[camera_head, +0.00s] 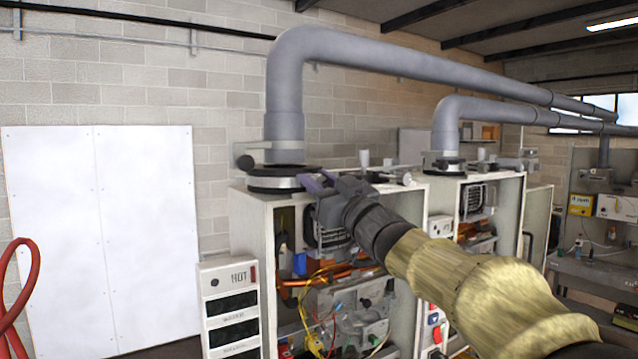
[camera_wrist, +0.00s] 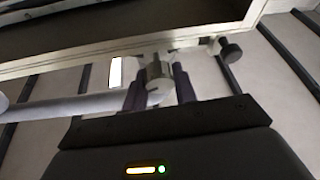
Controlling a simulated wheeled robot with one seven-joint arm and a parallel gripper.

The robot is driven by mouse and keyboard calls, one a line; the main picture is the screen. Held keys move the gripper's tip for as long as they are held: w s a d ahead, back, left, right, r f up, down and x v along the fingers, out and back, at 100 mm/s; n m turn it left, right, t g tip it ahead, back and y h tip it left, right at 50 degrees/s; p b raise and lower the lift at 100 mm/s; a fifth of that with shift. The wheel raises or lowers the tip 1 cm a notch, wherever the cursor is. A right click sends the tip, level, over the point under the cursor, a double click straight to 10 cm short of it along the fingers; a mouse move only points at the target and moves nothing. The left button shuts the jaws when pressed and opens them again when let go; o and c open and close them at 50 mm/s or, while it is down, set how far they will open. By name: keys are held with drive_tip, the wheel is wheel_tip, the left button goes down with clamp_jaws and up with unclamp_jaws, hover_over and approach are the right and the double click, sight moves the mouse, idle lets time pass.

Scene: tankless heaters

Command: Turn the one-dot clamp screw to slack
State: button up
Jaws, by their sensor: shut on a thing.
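My gripper (camera_head: 318,183) reaches the top of the near open heater cabinet, close to the dark clamp collar (camera_head: 285,180) under the grey flue pipe. In the wrist view, my gripper (camera_wrist: 160,88) has its two dark fingers on either side of a short metal clamp screw head (camera_wrist: 158,72) and is shut on it. A dark round knob (camera_wrist: 231,49) sticks out farther right, apart from the fingers. A dark knob (camera_head: 245,162) also shows left of the pipe in the head view. I cannot make out dot marks on either part. The fingers partly hide the screw.
The grey flue pipe (camera_head: 284,95) rises from the near heater (camera_head: 249,217) and bends right. A second heater (camera_head: 513,205) with its own pipe stands behind on the right. Wires and copper pipes lie exposed inside the near cabinet. A red hose (camera_head: 20,295) hangs at far left.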

drive_tip(key=n+g, duration=0.1)
drive_tip(key=n, duration=0.1)
drive_tip(key=n+g+y, duration=0.1)
drive_tip(key=n, duration=0.2)
drive_tip(key=shift+y, duration=0.3)
drive_tip(key=shift+a+f+n+g+y, duration=0.15)
drive_tip(key=shift+n+g, duration=0.4)
drive_tip(key=shift+n, duration=0.55)
drive_tip(key=shift+d+r+n+g+y, duration=0.1)
drive_tip(key=shift+n+g+y, duration=0.15)
drive_tip(key=shift+n+g, duration=0.6)
drive_tip(key=shift+n+t, duration=0.3)
drive_tip(key=shift+n, duration=0.05)
drive_tip(key=o, duration=1)
drive_tip(key=shift+c, duration=0.2)
drive_tip(key=shift+f, duration=0.1)
drive_tip(key=shift+f, duration=0.1)
